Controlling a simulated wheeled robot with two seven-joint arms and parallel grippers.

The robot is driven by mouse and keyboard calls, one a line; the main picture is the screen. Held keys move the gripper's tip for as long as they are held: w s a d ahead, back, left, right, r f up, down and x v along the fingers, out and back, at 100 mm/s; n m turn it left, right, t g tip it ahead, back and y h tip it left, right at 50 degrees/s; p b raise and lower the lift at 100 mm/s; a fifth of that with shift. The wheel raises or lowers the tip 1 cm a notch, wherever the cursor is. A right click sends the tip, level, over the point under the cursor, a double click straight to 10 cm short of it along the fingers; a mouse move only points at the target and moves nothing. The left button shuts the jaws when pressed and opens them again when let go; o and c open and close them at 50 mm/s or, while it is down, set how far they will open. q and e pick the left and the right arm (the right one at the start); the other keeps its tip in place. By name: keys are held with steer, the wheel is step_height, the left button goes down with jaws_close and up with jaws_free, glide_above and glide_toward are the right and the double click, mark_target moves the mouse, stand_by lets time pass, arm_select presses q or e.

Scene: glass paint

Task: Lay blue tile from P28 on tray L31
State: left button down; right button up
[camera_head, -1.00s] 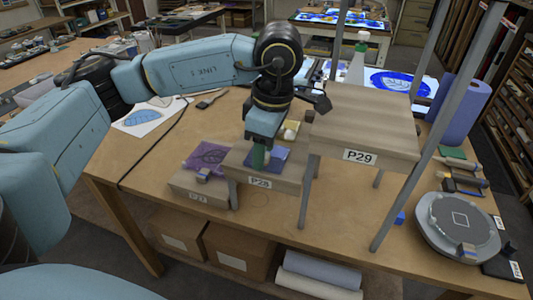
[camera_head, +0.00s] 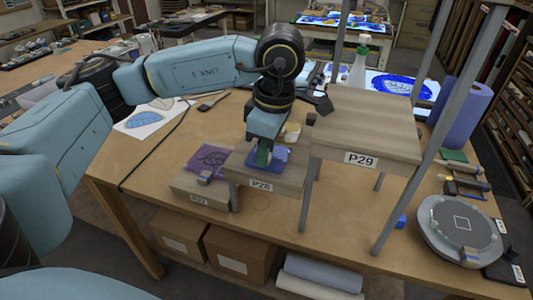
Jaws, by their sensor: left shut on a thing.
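The blue tile (camera_head: 265,166) is at the stand labelled P28 (camera_head: 260,186), with a small raised blue piece (camera_head: 281,153) on it. My left gripper (camera_head: 264,158) points down over the P28 stand and is shut on the tile's raised piece; its fingers partly hide the tile. I cannot tell whether the tile still touches the stand. No L31 label is legible; dark trays with small white labels (camera_head: 503,271) lie at the right edge. My right gripper is out of view.
A lower stand P27 (camera_head: 199,199) holds a purple tile (camera_head: 208,160). A taller stand P29 (camera_head: 362,130) with grey posts stands just right. A round turntable (camera_head: 435,225), a blue paper roll (camera_head: 465,112) and a white bottle (camera_head: 357,68) are further right.

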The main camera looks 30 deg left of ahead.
arm_select(q)
step_height(320, 180, up, 12)
steer(key=p, duration=0.3)
steer(key=shift+r, duration=0.2)
steer(key=shift+f, duration=0.1)
